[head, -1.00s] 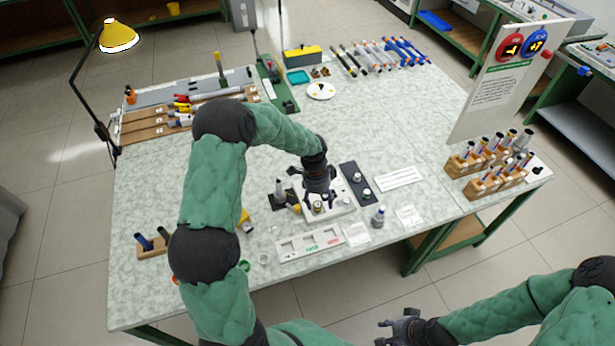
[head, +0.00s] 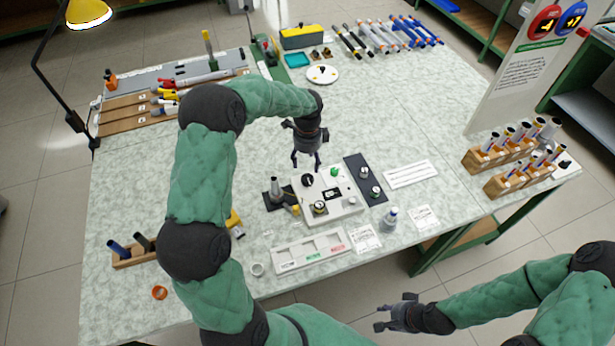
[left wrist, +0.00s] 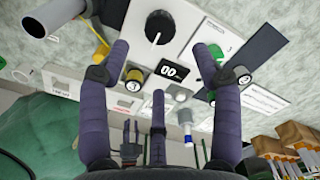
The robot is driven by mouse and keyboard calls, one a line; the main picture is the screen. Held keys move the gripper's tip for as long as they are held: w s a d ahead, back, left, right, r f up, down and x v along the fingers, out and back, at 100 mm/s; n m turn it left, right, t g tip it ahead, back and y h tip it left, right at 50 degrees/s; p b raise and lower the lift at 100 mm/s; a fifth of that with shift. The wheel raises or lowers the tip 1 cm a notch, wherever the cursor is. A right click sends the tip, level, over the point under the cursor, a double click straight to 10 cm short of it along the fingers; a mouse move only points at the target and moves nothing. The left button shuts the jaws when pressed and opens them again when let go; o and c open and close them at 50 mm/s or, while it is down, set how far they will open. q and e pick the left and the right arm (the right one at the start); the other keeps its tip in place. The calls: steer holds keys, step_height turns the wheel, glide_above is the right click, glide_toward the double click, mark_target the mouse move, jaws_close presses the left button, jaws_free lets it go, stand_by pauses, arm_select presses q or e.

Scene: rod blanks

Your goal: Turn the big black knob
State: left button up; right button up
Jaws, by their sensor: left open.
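The big black knob (head: 308,180) sits on the upper left part of a white panel device (head: 345,207). In the left wrist view the black knob (left wrist: 160,27) shows near the top, with a pale pointer line, beside a display (left wrist: 172,71) reading 00. My left gripper (head: 306,164) is open and empty, just above and behind the knob in the head view. Its fingers (left wrist: 160,75) spread below the knob in the left wrist view, apart from it. My right gripper (head: 385,318) is off the table's front edge, with its fingers apart and nothing between them.
A green button (head: 334,172) and a small round knob (head: 319,208) share the panel. A dark strip with round parts (head: 364,172) lies right of it, a grey cone-shaped part (head: 275,188) left. A labelled tray (head: 311,251) and small bottle (head: 390,218) stand in front.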

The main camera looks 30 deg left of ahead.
mark_target(308, 178)
arm_select(q)
step_height(308, 178, down, 9)
steer(key=shift+f+b, duration=0.2)
steer(key=shift+b, duration=0.8)
steer(key=c, duration=1.1)
